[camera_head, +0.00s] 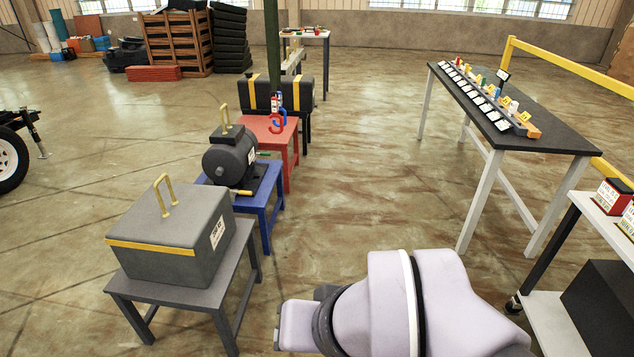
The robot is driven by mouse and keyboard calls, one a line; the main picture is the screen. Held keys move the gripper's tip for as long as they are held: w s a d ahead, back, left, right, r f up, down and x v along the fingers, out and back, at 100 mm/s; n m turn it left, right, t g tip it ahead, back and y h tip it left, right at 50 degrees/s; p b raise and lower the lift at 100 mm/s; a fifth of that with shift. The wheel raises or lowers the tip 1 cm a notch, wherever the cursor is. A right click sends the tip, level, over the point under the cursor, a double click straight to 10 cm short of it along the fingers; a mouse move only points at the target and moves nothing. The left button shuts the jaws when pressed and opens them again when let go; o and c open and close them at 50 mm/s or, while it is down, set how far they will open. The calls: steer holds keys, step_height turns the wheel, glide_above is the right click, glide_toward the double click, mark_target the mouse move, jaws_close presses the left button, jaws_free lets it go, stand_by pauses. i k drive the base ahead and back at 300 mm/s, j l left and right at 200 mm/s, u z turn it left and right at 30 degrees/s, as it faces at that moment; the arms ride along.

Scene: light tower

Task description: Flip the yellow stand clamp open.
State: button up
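I cannot pick out a yellow stand clamp for certain. Yellow parts in view include small yellow blocks in a row of coloured pieces (497,89) on the long dark-topped table (556,138) at right. A small yellow-handled piece (240,193) lies by the dark motor (229,155). A dark green pole (272,45) rises at the back, with red and blue hooks (278,122) at its visible lower part. My pale arm fills the bottom centre; my gripper's fingers do not show.
A grey box (160,245) with a yellow handle stands on a grey table (241,262) at left. The motor is on a blue table (262,196); a red table (282,140) is behind. A shelf (556,325) stands at lower right. Open floor lies between the rows.

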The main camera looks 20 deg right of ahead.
mark_target(234, 192)
steer(key=i+l+u, duration=0.2)
steer(key=i, duration=0.55)
steer(key=i+l+u, duration=0.15)
steer(key=i+l, duration=0.3)
steer(key=i, duration=0.3)
steer(key=i+l+u, duration=0.2)
steer(key=i+l, duration=0.3)
steer(key=i, duration=0.2)
steer(key=i+l+u, duration=0.15)
steer(key=i+l, duration=0.45)
steer(key=i, duration=0.05)
